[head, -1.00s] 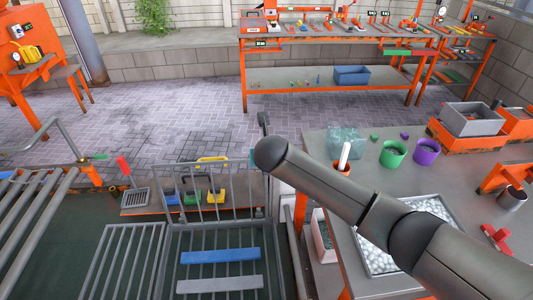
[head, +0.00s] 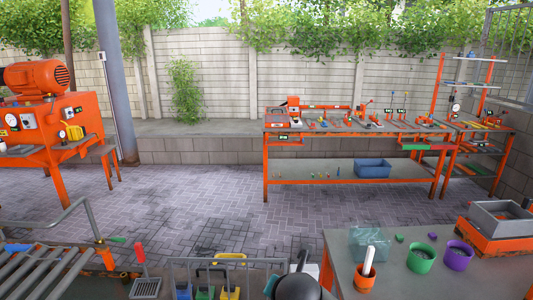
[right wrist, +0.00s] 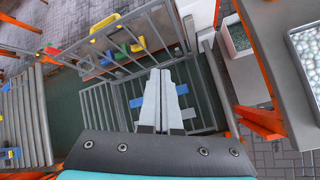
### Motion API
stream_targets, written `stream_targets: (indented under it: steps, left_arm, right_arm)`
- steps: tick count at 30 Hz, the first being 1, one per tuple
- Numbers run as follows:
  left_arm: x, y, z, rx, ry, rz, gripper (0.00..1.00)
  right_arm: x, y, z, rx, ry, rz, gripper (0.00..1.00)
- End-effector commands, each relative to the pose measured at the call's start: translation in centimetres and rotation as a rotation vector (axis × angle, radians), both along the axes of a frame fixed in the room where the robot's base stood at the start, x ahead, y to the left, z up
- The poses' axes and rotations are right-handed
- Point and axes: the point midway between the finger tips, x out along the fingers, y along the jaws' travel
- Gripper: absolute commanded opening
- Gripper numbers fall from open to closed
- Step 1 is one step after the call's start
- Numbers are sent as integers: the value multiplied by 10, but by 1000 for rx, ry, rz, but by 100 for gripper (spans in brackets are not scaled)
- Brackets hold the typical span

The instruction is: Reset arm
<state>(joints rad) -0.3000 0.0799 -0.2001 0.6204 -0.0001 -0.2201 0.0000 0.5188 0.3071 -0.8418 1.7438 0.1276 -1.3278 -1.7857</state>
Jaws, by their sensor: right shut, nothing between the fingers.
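My right gripper (right wrist: 162,98) is in the right wrist view, its two pale fingers shut together with nothing between them. It hangs above a grey barred rack (right wrist: 207,112). A blue plank (right wrist: 182,89) lies on the rack behind the fingers, which hide its middle. In the head view only a dark rounded part of my right arm shows at the bottom edge. My left gripper is in neither view.
A grey-topped table (head: 405,282) at the right holds a green cup (head: 420,259), a purple cup (head: 458,256) and an orange pot (head: 365,278). A workbench (head: 350,129) stands farther back; the paving between is clear.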

Motion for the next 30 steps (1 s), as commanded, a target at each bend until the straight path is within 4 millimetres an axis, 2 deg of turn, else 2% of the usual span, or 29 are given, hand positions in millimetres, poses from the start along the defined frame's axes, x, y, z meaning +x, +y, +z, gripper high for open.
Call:
stream_targets:
  steps: [1, 5, 11, 17, 21, 30]
  left_arm:
    - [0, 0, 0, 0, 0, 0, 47]
    - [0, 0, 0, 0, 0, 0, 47]
    - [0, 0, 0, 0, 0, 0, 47]
    - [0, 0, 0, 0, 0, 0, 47]
    - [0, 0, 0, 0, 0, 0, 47]
    - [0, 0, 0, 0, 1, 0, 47]
  right_arm:
    - [-16, 3, -8, 87, 37, -74, 0]
    - [-49, 3, -19, 300, 122, -298, 0]
    - [-99, -11, -34, 586, 249, -686, 0]
    - [-150, -38, -46, 823, 346, -1117, 0]
    - [-187, -63, -52, 957, 382, -1438, 0]
    - [-252, -110, -55, 1122, 352, -1977, 0]
